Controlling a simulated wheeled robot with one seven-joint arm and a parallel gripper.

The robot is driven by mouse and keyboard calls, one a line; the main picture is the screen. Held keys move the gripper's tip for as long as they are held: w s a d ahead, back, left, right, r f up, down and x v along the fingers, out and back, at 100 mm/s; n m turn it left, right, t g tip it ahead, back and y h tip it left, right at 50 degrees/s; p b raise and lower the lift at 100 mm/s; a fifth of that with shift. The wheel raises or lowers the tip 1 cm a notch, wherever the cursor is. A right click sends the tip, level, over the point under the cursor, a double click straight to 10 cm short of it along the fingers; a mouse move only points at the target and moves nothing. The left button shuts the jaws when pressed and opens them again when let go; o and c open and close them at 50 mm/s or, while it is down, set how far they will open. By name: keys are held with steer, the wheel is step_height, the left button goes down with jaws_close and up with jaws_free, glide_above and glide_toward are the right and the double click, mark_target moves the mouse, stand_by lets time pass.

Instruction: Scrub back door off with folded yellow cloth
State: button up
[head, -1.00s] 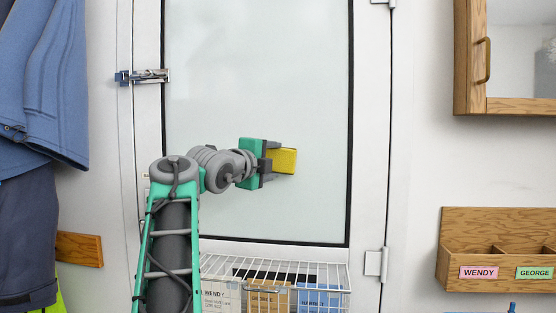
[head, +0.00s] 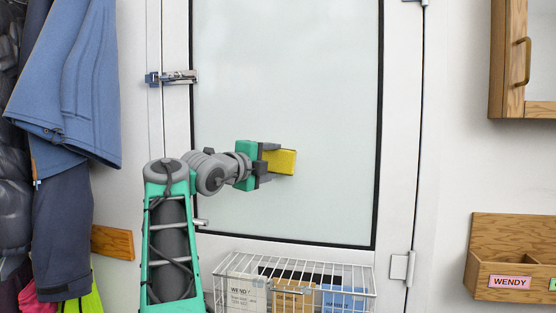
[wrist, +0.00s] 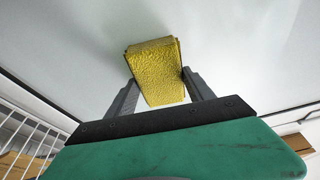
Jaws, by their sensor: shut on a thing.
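The folded yellow cloth (head: 284,161) is held between the fingers of my gripper (head: 272,160), which is shut on it. In the wrist view the cloth (wrist: 157,72) sticks out past both fingertips toward the pale door surface. The back door (head: 290,90) is white with a large pale panel in a black border. The cloth is in front of the lower middle of that panel. I cannot tell for sure whether it touches the panel.
A white wire basket (head: 300,270) with boxes hangs low on the door, below my arm. A latch (head: 172,77) is at the door's left edge. Coats (head: 70,90) hang at left. A wooden cabinet (head: 500,60) and a name-labelled rack (head: 505,235) are on the right wall.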

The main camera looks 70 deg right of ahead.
steer(key=shift+w+a+p, duration=0.15)
steer(key=shift+w+p, duration=0.2)
steer(key=shift+w, duration=0.7)
steer(key=a+b, duration=0.1)
steer(key=a, duration=0.1)
steer(key=a+b, duration=0.1)
steer(key=a, duration=0.1)
steer(key=s+a+b, duration=0.1)
steer(key=shift+a+b, duration=0.35)
steer(key=shift+a, duration=0.05)
steer(key=shift+a, duration=0.15)
